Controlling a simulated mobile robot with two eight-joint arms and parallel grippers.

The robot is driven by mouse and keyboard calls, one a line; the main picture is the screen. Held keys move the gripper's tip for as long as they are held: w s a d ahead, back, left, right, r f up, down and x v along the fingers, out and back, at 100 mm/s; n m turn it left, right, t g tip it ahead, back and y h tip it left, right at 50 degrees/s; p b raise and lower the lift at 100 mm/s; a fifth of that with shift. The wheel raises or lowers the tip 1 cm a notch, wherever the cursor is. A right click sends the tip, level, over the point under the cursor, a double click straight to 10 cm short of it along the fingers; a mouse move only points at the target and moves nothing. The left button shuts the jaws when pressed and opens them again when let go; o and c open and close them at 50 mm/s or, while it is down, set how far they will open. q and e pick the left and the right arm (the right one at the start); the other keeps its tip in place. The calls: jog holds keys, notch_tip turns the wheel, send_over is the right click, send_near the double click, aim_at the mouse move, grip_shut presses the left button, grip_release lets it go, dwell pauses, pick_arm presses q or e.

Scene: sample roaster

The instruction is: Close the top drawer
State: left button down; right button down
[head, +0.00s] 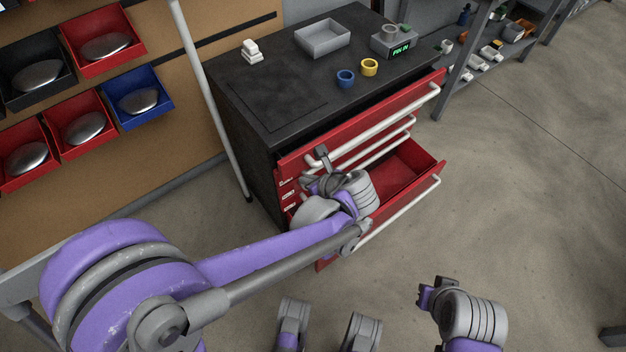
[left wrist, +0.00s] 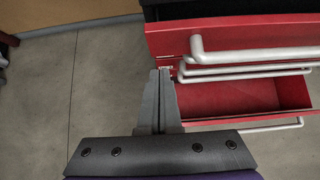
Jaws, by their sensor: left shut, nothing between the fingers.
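The top drawer (head: 400,107) is the uppermost red front of the black-topped cabinet (head: 285,85). It stands out a little, with a dark gap behind its upper edge. Its pale bar handle (head: 385,124) runs along the front. In the left wrist view the top drawer (left wrist: 225,32) stands forward of the fronts below. My left gripper (head: 321,158) is shut and empty by the left end of that handle. Its fingertips (left wrist: 161,75) appear just left of the handles; contact is unclear. My right gripper (head: 428,292) is low in the head view, away from the cabinet; its jaw gap is unclear.
A lower drawer (head: 425,160) is pulled far out and looks empty. On the cabinet top are a grey tray (head: 322,38), blue cup (head: 345,78), yellow cup (head: 369,67) and a device with green display (head: 395,42).

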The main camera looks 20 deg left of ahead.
aim_at(284, 159)
pick_arm(q)
jog(key=shift+w+a+f+b, duration=0.2)
jog(key=shift+w+a+f, duration=0.25)
jog(key=shift+w+a, duration=0.35)
jog(key=shift+w+a+f+b, duration=0.15)
jog(key=shift+w+a+f, duration=0.35)
jog(key=shift+a, duration=0.45)
jog(key=shift+w+a+f+b, duration=0.2)
jog(key=shift+w+a+f, duration=0.15)
jog(key=shift+w+a, duration=0.45)
jog(key=w+a, duration=0.1)
jog(key=a, duration=0.1)
jog(key=w+a, duration=0.1)
jog(key=shift+w+a, duration=0.3)
jog(key=shift+a, duration=0.05)
jog(key=shift+w+a, duration=0.2)
jog(key=shift+r, duration=0.1)
